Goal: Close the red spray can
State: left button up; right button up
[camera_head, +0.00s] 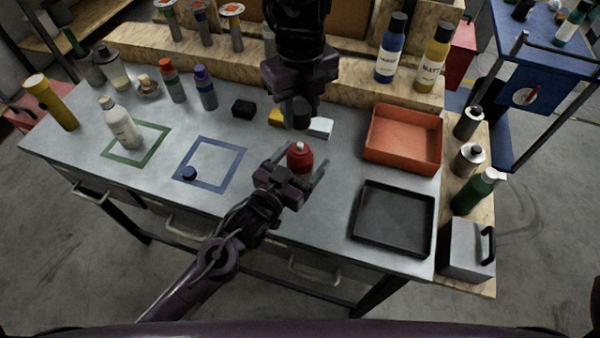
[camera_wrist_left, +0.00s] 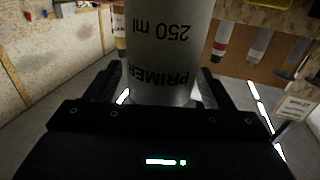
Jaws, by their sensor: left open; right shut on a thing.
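The red spray can (camera_head: 300,157) stands on the grey workbench with a small pale nozzle on its red top. My left gripper (camera_head: 301,163) is open, its fingers on either side of the can. In the left wrist view the can's grey body (camera_wrist_left: 168,45), printed PRIMER 250 ml, is between the fingers, which look apart from it. My right gripper (camera_head: 301,108) comes down from the top, just above and behind the can. It is shut on a dark cap-like thing (camera_head: 300,116), mostly hidden by the fingers.
A white bottle (camera_head: 121,124) stands in the green outline. An orange tray (camera_head: 404,137) and a black tray (camera_head: 394,218) are at the right. Small blocks lie behind the can; the bench's front middle is bare.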

aim_at(300, 144)
pick_arm(q)
jog(key=shift+w+d, duration=0.35)
jog(key=shift+w, duration=0.1)
jog(key=c, duration=1.4)
jog(key=shift+c, duration=0.2)
pick_arm(e)
jog(key=shift+f, duration=2.5)
jog(key=shift+f, duration=0.9)
jog(key=shift+f, duration=0.6)
